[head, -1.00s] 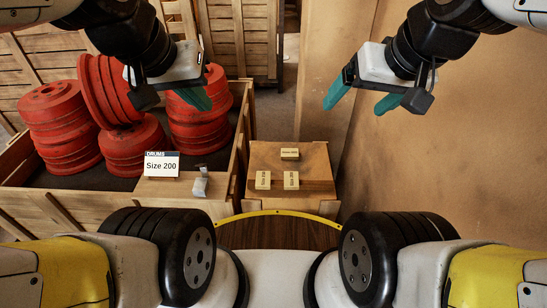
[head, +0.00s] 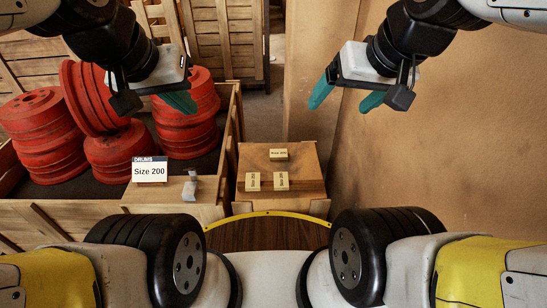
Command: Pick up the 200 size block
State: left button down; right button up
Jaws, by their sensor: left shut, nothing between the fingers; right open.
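Three small tan blocks with dark lettering lie on a brown wooden box in the middle. One block (head: 278,154) is at the back; a front left block (head: 253,181) and a front right block (head: 281,181) are side by side. Their lettering is too small to read surely, so I cannot tell which is size 200. My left gripper (head: 178,101) is shut and empty, above the red drums, to the left of the blocks. My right gripper (head: 344,98) is open and empty, up and to the right of the blocks. Neither gripper touches a block.
A wooden crate (head: 60,212) at the left holds stacked red drums (head: 188,125). A "DRUMS Size 200" card (head: 150,170) and a small grey object (head: 190,188) are at its front. The wooden box (head: 310,165) has bare space around the blocks. A tan wall (head: 460,150) stands at the right.

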aim_at(281, 182)
jog(key=k+j, duration=0.2)
jog(key=j, duration=0.15)
jog(key=k+j, duration=0.2)
jog(key=j+z, duration=0.1)
jog(key=z, duration=0.3)
jog(key=k+z, duration=0.1)
jog(key=z, duration=0.35)
jog(key=j+z, duration=0.1)
jog(key=z, duration=0.3)
jog(key=k+z, duration=0.1)
jog(key=z, duration=0.3)
